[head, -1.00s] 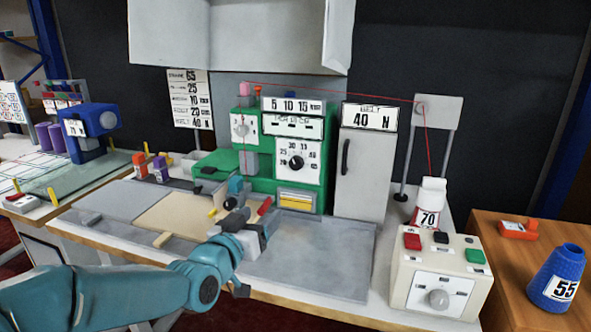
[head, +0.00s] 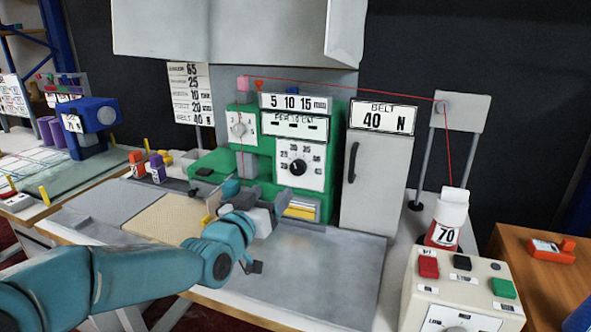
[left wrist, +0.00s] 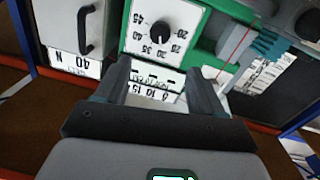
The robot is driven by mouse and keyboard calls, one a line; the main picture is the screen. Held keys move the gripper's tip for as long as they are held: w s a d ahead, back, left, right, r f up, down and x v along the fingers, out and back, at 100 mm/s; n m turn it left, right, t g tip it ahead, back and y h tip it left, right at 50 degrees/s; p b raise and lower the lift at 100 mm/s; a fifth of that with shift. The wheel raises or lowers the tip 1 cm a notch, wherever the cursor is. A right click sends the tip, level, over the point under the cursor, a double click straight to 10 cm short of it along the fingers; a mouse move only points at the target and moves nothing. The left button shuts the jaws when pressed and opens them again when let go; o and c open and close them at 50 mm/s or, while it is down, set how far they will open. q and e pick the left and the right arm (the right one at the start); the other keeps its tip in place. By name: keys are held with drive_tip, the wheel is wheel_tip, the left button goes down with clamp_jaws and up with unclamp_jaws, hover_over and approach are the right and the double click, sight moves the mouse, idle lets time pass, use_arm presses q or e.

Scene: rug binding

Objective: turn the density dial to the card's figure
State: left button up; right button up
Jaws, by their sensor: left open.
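The density dial (head: 298,167) is a black round knob on a white numbered plate, on the front of the green machine (head: 328,150). The dial also shows in the left wrist view (left wrist: 159,37), turned over, with figures such as 30 and 35 around it; I cannot read its exact setting. The card (head: 190,95) hangs at the back left with several lines of figures; its top figure looks like 65, its small words are unclear. My left gripper (head: 262,196) is open and empty, below and in front of the dial, apart from it. My right gripper is out of view.
A grey cabinet (head: 374,180) marked 40 N stands right of the machine. A red thread (head: 345,90) runs above to a post, near a cone (head: 445,232) marked 70. A button box (head: 463,290) is front right. The grey table top (head: 320,265) is clear.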

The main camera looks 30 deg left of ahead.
sight(296, 169)
use_arm(q)
drive_tip(key=w, duration=0.4)
drive_tip(key=w+a, duration=0.1)
drive_tip(key=w, duration=0.3)
drive_tip(key=w+a+p, duration=0.1)
drive_tip(key=w, duration=0.4)
drive_tip(key=shift+a, duration=0.2)
drive_tip(key=c, duration=1.1)
drive_tip(key=shift+o, duration=0.2)
